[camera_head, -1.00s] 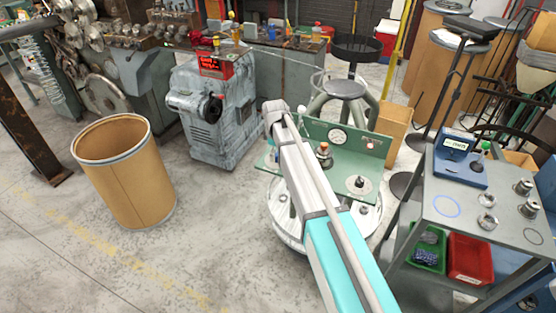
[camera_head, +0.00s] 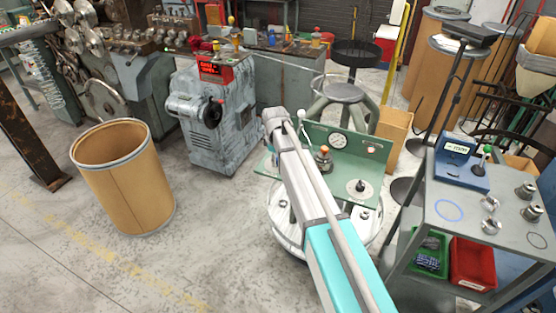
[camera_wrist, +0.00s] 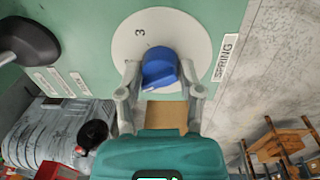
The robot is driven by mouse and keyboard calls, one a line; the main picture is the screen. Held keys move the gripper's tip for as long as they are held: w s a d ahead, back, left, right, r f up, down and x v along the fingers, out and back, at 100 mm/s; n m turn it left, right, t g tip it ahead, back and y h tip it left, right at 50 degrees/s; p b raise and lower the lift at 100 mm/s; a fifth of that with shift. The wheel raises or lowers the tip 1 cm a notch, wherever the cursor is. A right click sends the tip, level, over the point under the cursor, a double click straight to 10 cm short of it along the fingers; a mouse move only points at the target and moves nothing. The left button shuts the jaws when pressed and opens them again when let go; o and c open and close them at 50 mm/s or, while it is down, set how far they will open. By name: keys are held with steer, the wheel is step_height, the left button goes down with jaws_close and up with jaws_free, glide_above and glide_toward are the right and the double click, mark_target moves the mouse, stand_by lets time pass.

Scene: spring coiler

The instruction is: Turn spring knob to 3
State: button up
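The blue spring knob (camera_wrist: 160,68) sits on a white round dial (camera_wrist: 187,32) on a green panel (camera_wrist: 90,25) in the wrist view. A "3" (camera_wrist: 139,33) is marked on the dial, up and left of the knob. A "SPRING" label (camera_wrist: 225,57) is to the right of the dial. My gripper (camera_wrist: 160,76) has one finger on each side of the knob, spread apart; small gaps seem to show beside it. In the head view the knob is hidden, and my arm reaches to the left of the green panel (camera_head: 310,132).
A dark round knob (camera_wrist: 28,40) is at the wrist view's upper left. The panel carries a gauge (camera_head: 338,141) and an orange-topped part (camera_head: 323,157). A brown drum (camera_head: 125,185) stands left, a grey cart (camera_head: 470,215) right. Open floor lies between drum and arm.

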steer(key=shift+s, duration=0.15)
steer(key=shift+c, duration=1)
steer(key=shift+d, duration=0.35)
jaws_close()
steer(key=shift+a, duration=0.35)
steer(key=shift+a, duration=0.15)
steer(key=o, duration=0.9)
jaws_free()
steer(key=shift+f, duration=0.1)
steer(key=shift+o, duration=0.8)
